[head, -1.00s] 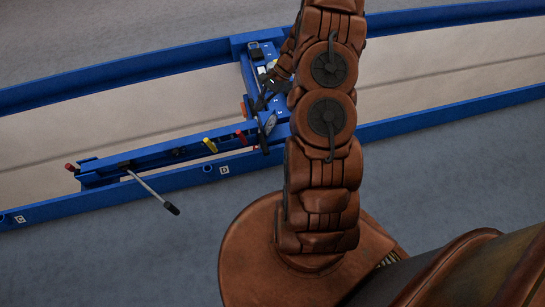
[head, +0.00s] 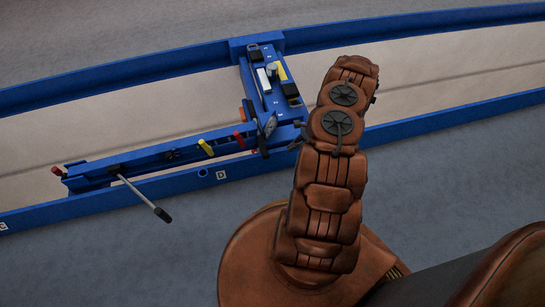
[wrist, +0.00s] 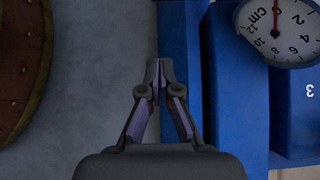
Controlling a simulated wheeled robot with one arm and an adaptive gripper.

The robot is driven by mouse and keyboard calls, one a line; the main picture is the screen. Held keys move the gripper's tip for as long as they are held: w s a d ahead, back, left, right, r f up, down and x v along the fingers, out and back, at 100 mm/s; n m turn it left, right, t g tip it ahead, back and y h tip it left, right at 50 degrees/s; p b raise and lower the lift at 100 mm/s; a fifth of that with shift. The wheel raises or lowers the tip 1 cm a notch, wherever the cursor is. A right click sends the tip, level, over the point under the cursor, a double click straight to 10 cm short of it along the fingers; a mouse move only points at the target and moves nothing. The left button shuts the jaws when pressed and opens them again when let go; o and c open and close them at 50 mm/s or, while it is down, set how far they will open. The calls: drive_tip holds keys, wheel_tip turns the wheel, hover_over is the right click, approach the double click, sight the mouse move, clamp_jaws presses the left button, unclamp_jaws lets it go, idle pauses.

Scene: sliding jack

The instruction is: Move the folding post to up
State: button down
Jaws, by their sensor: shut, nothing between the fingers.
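A blue sliding jack (head: 268,88) spans the two blue rails. A dark upright part (head: 262,138) stands at its near end; it may be the folding post, but I cannot tell for sure. My gripper is mostly hidden behind my arm in the head view, near the jack's near right corner. A white dial gauge marked in cm (wrist: 279,32) is at the upper right there.
A long blue beam (head: 130,167) runs left from the jack, with red and yellow handles and a grey lever (head: 146,197) sticking out toward me. The near blue rail (head: 420,122) crosses the view. Grey floor (head: 450,170) in front of it is clear.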

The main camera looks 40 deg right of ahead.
drive_tip(key=shift+a+f, duration=0.1)
drive_tip(key=b+x, duration=0.3)
drive_tip(key=x, duration=0.6)
drive_tip(key=shift+w+a+f, duration=0.1)
drive_tip(key=shift+a+f, duration=0.05)
drive_tip(key=shift+f, duration=0.2)
drive_tip(key=shift+w+a+r, duration=0.15)
drive_tip(key=shift+a+r, duration=0.05)
drive_tip(key=shift+w+a+r+b, duration=0.1)
drive_tip(key=shift+a+r+b, duration=0.3)
drive_tip(key=shift+r, duration=0.45)
drive_tip(key=shift+w+a+r+b, duration=0.15)
drive_tip(key=shift+a+r+b, duration=0.15)
drive_tip(key=shift+r, duration=0.5)
drive_tip(key=shift+r, duration=0.1)
